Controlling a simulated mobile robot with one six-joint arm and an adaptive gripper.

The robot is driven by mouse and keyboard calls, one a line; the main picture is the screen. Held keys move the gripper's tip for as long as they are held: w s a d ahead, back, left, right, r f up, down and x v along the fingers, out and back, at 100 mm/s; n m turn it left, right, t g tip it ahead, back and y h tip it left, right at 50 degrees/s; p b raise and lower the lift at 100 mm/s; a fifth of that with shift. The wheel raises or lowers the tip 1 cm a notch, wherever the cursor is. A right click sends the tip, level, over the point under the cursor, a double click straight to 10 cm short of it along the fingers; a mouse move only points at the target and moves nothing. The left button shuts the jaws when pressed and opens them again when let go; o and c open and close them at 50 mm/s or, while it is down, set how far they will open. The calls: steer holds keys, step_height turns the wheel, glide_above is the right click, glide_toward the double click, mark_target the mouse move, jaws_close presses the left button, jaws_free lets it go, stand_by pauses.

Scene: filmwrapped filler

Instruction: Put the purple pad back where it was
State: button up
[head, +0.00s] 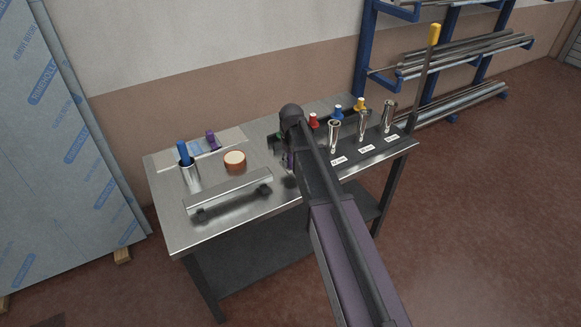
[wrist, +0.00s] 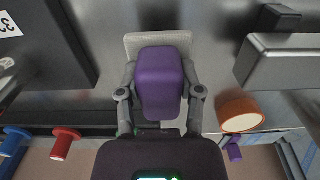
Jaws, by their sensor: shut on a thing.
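The purple pad (wrist: 160,80) is a rounded block that fills the space between my gripper's fingers in the wrist view. My gripper (wrist: 160,92) is shut on it, with a grey finger on each side. In the head view my gripper (head: 284,152) is over the middle of the workbench, mostly hidden by my own arm, and only a sliver of purple shows there. Whether the pad touches the bench top cannot be told. Another small purple piece (head: 211,138) stands at the back left of the bench.
The steel workbench (head: 226,218) carries a metal bar (head: 228,192), an orange-rimmed round tin (head: 235,161) and a cup with a blue handle (head: 184,154) on the left. A dark board (head: 352,173) with upright metal tubes, labels and coloured knobs lies right of my arm.

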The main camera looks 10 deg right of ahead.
mark_target(290, 166)
steer(key=shift+w, duration=0.5)
steer(key=shift+w+f+b, duration=0.25)
steer(key=shift+f+b, duration=0.05)
steer(key=shift+s+f+b, duration=0.1)
steer(key=shift+f+b, duration=1.4)
steer(key=shift+b, duration=0.05)
steer(key=shift+f, duration=0.1)
steer(key=o, duration=1.1)
step_height(290, 166, up, 12)
steer(key=p, duration=1.2)
